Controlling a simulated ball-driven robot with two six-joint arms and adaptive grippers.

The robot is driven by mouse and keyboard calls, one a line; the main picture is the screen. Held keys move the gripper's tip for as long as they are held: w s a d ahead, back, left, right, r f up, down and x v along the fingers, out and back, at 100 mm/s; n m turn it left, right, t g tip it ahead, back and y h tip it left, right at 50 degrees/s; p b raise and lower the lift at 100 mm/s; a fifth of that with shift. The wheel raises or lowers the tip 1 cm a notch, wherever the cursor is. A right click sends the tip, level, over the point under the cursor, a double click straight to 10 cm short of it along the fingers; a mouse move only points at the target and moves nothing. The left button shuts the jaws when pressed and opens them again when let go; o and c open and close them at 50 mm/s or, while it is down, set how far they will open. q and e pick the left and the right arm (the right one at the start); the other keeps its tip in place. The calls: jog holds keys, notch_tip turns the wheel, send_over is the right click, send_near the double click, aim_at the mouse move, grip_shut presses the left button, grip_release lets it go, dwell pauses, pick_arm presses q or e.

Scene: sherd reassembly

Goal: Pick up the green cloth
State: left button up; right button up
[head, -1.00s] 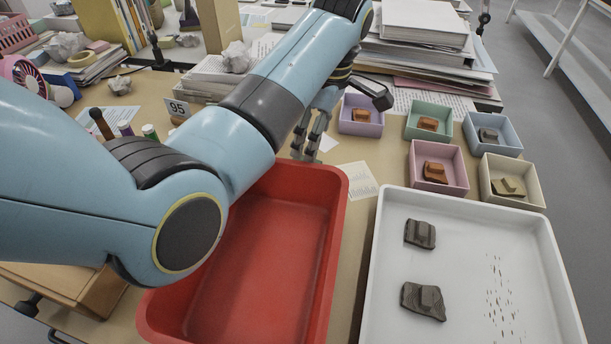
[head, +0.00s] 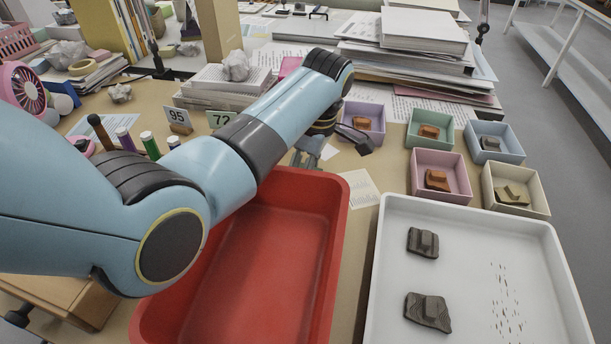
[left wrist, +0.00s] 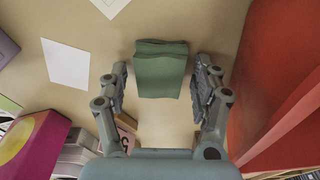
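The green cloth (left wrist: 161,70) is a folded block lying on the tan table, seen in the left wrist view. My left gripper (left wrist: 162,80) is open, with one finger on each side of the cloth and a visible gap on both sides. In the head view my left gripper (head: 308,152) is over the table just behind the red bin, partly covered by my own arm. The cloth is hidden in the head view. My right gripper is in neither view.
The red bin (head: 339,205) stands close beside the gripper, its wall also in the left wrist view (left wrist: 262,75). A white tray (head: 470,215) with two dark sherds is at right. Several small boxes, including a purple one (head: 376,136), stand behind it. Number cards (head: 177,115) stand at left.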

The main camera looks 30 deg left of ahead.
pick_arm(q)
jog(key=c, duration=0.8)
jog(key=shift+c, duration=0.2)
jog(key=shift+r, duration=0.1)
jog(key=shift+r, duration=0.15)
notch_tip(320, 180, up, 4)
jog(key=shift+w+f+p, duration=0.1)
jog(key=shift+f+p, duration=0.15)
jog(key=shift+p, duration=0.2)
jog(key=w+a+r+b, duration=0.2)
jog(key=w+r, duration=0.5)
jog(key=w, duration=0.4)
jog(key=shift+a+b, duration=0.3)
jog(key=shift+a, duration=0.05)
jog(key=shift+w, duration=0.1)
